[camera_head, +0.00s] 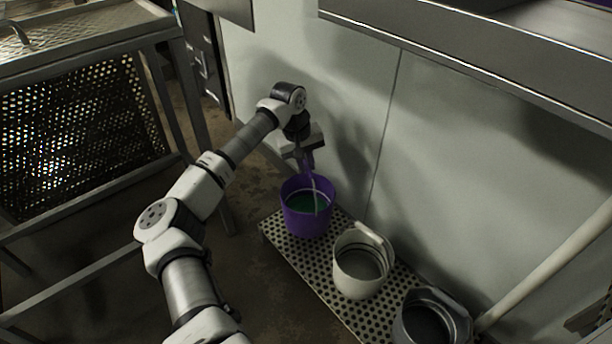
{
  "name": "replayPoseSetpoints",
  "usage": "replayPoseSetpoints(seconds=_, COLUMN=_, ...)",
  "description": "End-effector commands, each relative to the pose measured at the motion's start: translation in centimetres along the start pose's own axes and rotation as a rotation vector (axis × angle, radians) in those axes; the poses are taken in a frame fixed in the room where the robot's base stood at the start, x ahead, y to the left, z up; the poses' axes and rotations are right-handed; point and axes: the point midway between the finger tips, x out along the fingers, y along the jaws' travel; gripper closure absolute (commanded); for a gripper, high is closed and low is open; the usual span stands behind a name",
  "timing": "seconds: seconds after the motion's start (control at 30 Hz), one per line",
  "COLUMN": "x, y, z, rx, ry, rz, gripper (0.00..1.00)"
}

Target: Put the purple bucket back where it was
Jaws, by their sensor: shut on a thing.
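The purple bucket (308,222) is at the far left end of a low perforated shelf (322,267). It looks upright, with something green inside and its handle raised. My gripper (309,165) is above the bucket, pointing down, and is shut on the bucket's handle. I cannot tell whether the bucket's base rests on the shelf or hangs just above it. The fingertips are small and dark in this view.
A white bucket (361,268) stands beside the purple one on the shelf, and a dark grey bucket (431,318) stands nearer. A pale wall (353,120) is behind. A metal frame table (95,40) is at left, and a steel ledge (480,60) juts out above right.

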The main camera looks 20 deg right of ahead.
Motion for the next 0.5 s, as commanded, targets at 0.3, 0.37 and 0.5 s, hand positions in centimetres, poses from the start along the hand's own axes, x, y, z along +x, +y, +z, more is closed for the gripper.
replayPoseSetpoints(seconds=0.3, x=3.8, y=-0.7, z=0.0, rx=0.0, ry=0.0, rz=0.004, gripper=1.0)
replayPoseSetpoints(seconds=0.37, x=3.9, y=-0.7, z=0.0, rx=0.0, ry=0.001, rz=0.003, gripper=1.0)
replayPoseSetpoints(seconds=0.5, x=3.8, y=-0.7, z=0.0, rx=0.0, ry=0.002, rz=0.003, gripper=1.0)
